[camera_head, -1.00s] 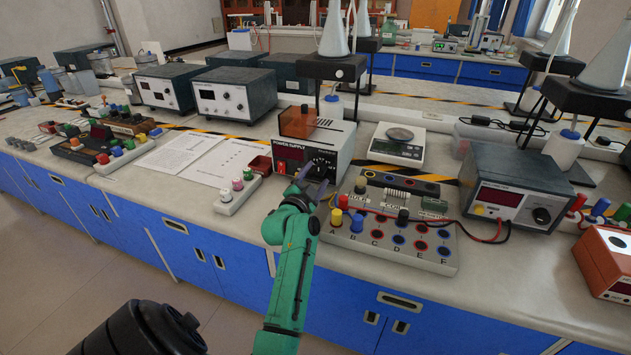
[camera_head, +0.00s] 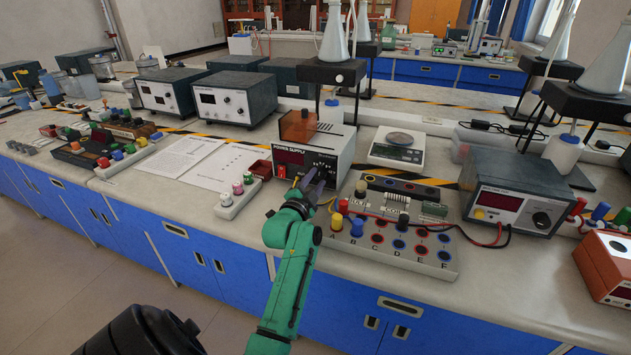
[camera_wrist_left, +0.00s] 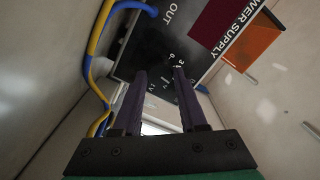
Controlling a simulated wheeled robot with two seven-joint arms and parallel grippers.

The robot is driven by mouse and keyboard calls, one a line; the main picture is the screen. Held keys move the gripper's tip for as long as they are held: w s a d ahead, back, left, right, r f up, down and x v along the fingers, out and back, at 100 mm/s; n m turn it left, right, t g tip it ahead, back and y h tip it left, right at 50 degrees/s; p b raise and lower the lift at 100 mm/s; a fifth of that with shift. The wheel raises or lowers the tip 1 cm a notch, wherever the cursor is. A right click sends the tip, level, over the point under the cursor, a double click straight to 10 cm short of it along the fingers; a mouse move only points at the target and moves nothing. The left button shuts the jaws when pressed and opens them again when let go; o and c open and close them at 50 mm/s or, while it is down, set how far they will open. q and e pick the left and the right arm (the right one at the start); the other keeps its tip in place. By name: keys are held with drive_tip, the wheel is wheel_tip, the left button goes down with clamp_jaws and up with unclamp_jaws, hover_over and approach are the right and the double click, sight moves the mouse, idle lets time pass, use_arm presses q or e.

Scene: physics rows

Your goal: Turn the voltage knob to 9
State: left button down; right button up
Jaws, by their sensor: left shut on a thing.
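The power supply (camera_head: 314,148) is a pale box with a black front panel, a dark red display and an orange top part. Its voltage scale (camera_wrist_left: 172,58) shows white marks in the left wrist view, upside down or tilted. My left gripper (camera_head: 313,182) is at the right part of this panel, its purple fingers shut on the dark voltage knob. In the left wrist view the fingers (camera_wrist_left: 160,78) reach the black panel beside the scale. The knob blends into the panel between them, and its pointer cannot be read. My right gripper is not in view.
A circuit board (camera_head: 390,240) with coloured terminals stands close to the right of my left gripper. A blue and yellow cable (camera_wrist_left: 97,60) runs beside the fingers. A scale (camera_head: 398,150) stands behind, and a small terminal strip (camera_head: 238,198) lies to the left.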

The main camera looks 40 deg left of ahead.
use_arm(q)
drive_tip(key=m, duration=0.3)
drive_tip(key=shift+m+p, duration=0.3)
drive_tip(key=shift+m, duration=1.3)
drive_tip(key=shift+c, duration=2.2)
unclamp_jaws()
drive_tip(key=v, duration=1.4)
drive_tip(key=shift+s+d+b, duration=0.2)
drive_tip(key=shift+s+b, duration=0.1)
drive_tip(key=shift+b, duration=0.1)
